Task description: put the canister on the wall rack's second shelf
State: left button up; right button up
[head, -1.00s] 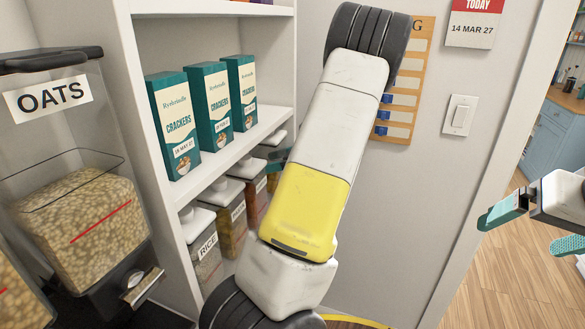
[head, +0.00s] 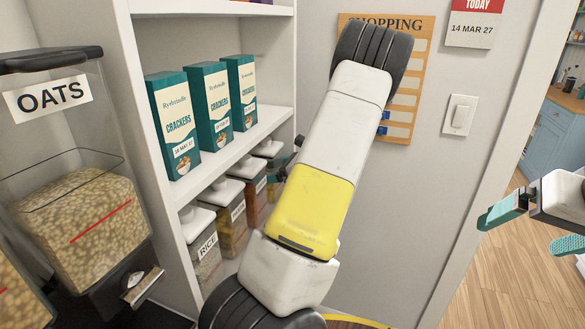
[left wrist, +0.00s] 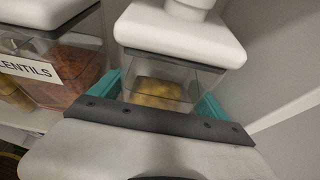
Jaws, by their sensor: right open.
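A clear canister with a white lid and yellow contents stands in front of my left gripper in the left wrist view (left wrist: 165,92). The teal fingers of my left gripper (left wrist: 160,100) are spread, one on each side of its lower body; I cannot tell whether they touch it. My right gripper (head: 522,232) is open and empty at the right edge. The shelf unit (head: 210,192) holds the canisters below the cracker boxes.
Teal cracker boxes (head: 208,105) stand on the shelf above the canisters. A lentils canister (left wrist: 60,65) stands close left of the gripper. A rice canister (head: 205,255) is nearer. An oats dispenser (head: 80,200) stands at left. The shelf's side wall is close on the right.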

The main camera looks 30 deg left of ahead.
pick_arm(q)
jog(key=shift+d+r, duration=0.1)
jog(key=shift+r, duration=0.1)
jog(key=v, duration=1.1)
jog(key=shift+d+r, duration=0.2)
jog(key=shift+d, duration=0.1)
jog(key=shift+w+d, duration=0.1)
jog(key=shift+w, duration=0.05)
